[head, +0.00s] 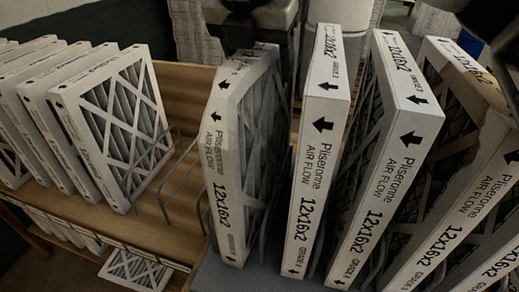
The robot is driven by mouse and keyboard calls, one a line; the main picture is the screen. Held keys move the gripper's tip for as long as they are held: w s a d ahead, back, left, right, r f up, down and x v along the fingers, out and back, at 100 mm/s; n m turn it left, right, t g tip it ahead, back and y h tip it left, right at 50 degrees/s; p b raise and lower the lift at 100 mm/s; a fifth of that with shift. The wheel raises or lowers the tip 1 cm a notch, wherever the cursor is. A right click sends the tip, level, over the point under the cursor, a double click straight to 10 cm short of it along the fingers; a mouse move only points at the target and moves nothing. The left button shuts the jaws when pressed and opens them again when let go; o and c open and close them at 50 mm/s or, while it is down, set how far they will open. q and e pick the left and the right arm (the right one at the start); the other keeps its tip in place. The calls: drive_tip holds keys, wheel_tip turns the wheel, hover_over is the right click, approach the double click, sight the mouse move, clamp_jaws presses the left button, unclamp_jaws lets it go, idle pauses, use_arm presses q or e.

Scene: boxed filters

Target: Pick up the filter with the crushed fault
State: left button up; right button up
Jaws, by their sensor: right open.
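Several white-framed pleated filters marked "Pliseronne AIR FLOW 12x16x2" stand upright in a row at the centre and right. The leftmost of this row, the crushed filter (229,165), has a bowed, creased frame edge and a crumpled top corner. Beside it on the right stands a straight-framed filter (318,140), then another straight one (388,165). A filter farther right (470,190) shows a brown patch on its frame. My right gripper (497,45) is a dark shape cut off at the top right corner, open and apart from the crushed filter. My left gripper is not clearly seen.
More filters (88,130) stand in a row on the wooden shelf (185,90) at the left. Thin wire dividers (180,180) rise beside them and between filters. Another filter (137,270) shows on a lower level. Bare shelf lies left of the crushed filter.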

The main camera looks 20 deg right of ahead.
drive_tip(key=shift+f, duration=0.1)
idle(0.4)
clamp_jaws()
